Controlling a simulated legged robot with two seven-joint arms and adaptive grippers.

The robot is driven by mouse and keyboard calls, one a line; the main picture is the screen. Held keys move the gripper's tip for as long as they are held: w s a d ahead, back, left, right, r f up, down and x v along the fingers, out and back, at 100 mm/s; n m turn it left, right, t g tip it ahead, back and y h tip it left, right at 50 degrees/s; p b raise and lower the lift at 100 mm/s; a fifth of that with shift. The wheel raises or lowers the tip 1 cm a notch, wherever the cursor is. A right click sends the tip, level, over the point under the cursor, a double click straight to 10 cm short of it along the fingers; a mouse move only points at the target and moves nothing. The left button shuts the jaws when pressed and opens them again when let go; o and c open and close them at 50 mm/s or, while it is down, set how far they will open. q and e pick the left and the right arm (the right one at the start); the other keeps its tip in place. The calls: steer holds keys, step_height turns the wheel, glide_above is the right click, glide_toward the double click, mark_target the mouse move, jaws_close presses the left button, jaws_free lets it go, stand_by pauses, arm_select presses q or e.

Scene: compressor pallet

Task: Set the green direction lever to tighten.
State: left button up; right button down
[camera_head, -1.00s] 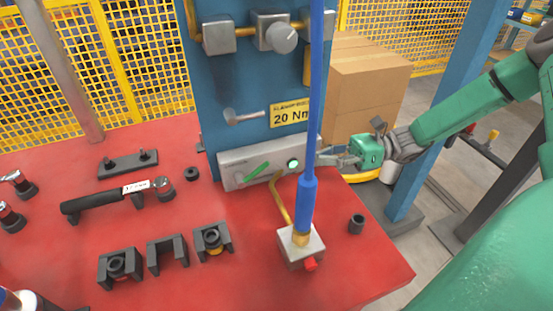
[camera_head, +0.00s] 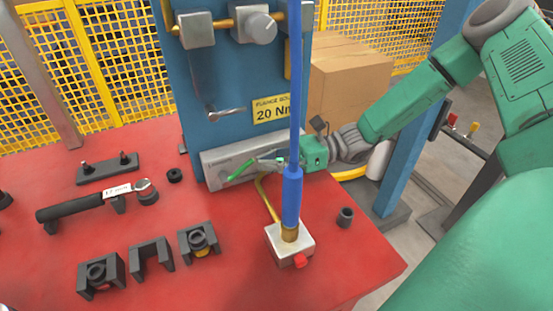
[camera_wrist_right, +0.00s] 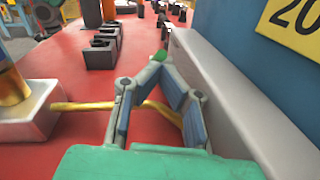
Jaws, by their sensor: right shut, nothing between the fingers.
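The green direction lever (camera_head: 240,171) sits on the front of the grey control box (camera_head: 216,172), at the foot of the blue panel. It slants, with its right end higher. My right gripper (camera_head: 262,161) is shut and empty in front of the box, its fingertips close to the lever's upper right end. Whether they touch cannot be told. In the right wrist view, the fingers (camera_wrist_right: 160,68) come together just short of the green lever (camera_wrist_right: 159,56). The gripper partly covers the box's right part. My left gripper is out of view.
A blue upright hose (camera_head: 292,190) on a metal block (camera_head: 289,241) stands close in front of my right gripper. A yellow pipe (camera_head: 266,200) runs from the block to the box. Black holders (camera_head: 150,256) and a torque wrench (camera_head: 85,207) lie left on the red table.

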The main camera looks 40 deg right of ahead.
mark_target(253, 160)
stand_by(0.3)
steer(key=shift+r+p, duration=0.3)
steer(key=shift+p, duration=0.35)
steer(key=shift+w+a+r+g+h+p, duration=0.15)
steer(key=shift+r+h+p, duration=0.3)
steer(key=shift+p, duration=0.65)
steer(key=shift+s+a+r+g+h+p, duration=0.1)
steer(key=shift+a+r+g+h+p, duration=0.15)
steer(key=shift+h+p, duration=0.55)
steer(key=r+h+p, duration=0.1)
steer(key=p, duration=0.1)
steer(key=a+h+p, duration=0.1)
steer(key=p, duration=0.1)
steer(key=a+r+g+h+p, duration=0.1)
steer(key=p, duration=0.1)
steer(key=shift+w+r+n+h, duration=0.25)
steer(key=shift+w+r+n, duration=0.05)
steer(key=shift+n, duration=0.1)
steer(key=shift+a+r+p, duration=0.15)
steer(key=shift+a+p, duration=0.2)
steer(key=shift+p, duration=0.05)
steer(key=shift+w, duration=0.1)
